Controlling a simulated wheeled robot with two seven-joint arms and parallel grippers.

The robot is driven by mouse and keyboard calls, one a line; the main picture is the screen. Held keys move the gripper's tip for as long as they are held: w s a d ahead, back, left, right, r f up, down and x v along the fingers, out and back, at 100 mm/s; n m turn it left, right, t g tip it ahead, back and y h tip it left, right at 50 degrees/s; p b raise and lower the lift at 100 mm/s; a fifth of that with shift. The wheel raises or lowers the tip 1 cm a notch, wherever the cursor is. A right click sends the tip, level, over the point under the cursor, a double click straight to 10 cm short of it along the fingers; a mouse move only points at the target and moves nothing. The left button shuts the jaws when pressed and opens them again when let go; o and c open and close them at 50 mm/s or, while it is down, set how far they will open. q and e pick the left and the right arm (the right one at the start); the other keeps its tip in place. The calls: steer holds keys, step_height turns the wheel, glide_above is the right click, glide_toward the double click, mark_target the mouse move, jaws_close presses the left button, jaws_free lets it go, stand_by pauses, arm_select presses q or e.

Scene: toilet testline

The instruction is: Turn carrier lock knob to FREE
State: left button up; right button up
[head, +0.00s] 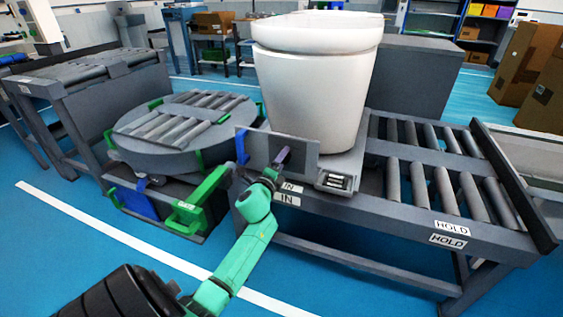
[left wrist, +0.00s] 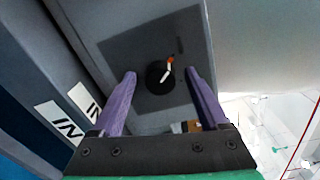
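The lock knob (left wrist: 157,80) is a round black dial with a white pointer tipped in orange. It sits on a grey plate (left wrist: 125,35) in the left wrist view. The pointer slants up and slightly right. My left gripper (left wrist: 161,73) has its two purple fingers apart, one on each side of the knob in that view. I cannot tell whether they touch it. In the head view the left gripper (head: 282,156) is in front of a grey upright panel (head: 303,155), and the knob cannot be made out. My right gripper is not in view.
A large white toilet (head: 312,95) stands on the carrier (head: 350,163) on the roller conveyor (head: 405,215). A round turntable (head: 165,150) with green edge parts stands to the left. IN labels (head: 287,199) and HOLD labels (head: 448,241) mark the conveyor edge.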

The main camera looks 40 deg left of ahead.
arm_select(q)
steer(key=shift+s, duration=0.1)
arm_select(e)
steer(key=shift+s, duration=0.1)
arm_select(q)
steer(key=p+v, duration=0.1)
steer(key=v, duration=1.3)
steer(key=shift+s+p, duration=0.25)
steer(key=shift+p, duration=0.05)
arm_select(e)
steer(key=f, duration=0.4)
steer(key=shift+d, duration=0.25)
